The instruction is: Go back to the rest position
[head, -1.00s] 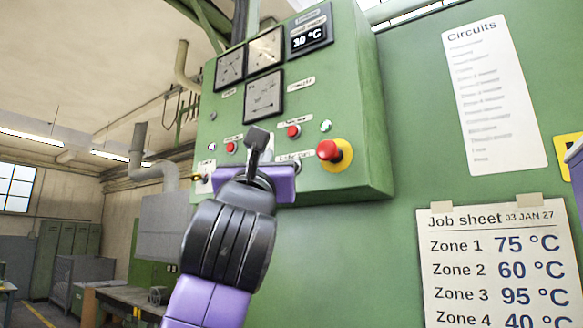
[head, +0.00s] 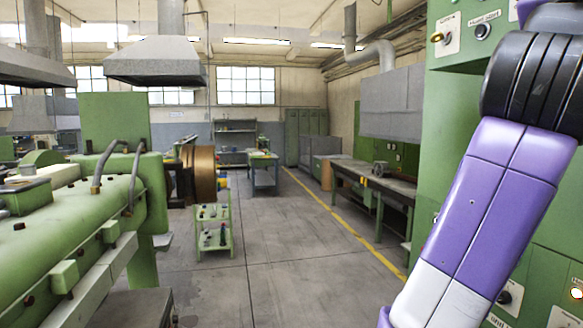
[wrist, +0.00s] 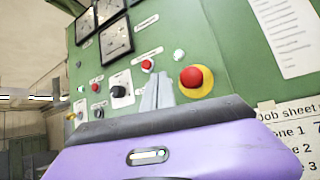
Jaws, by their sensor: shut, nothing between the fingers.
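My gripper (wrist: 157,94) shows in the wrist view, its two grey fingers together with nothing between them. It points up at the green control panel (wrist: 208,52). A red emergency button on a yellow base (wrist: 196,80) is right of the fingertips, and a black knob (wrist: 121,91) is to their left. The gap between fingers and panel is hard to judge.
In the head view a green extruder (head: 70,218) stands at the left. A green trolley (head: 213,228) and a workbench (head: 375,188) are further back. The grey floor (head: 295,255) between is open, with a yellow line (head: 335,217).

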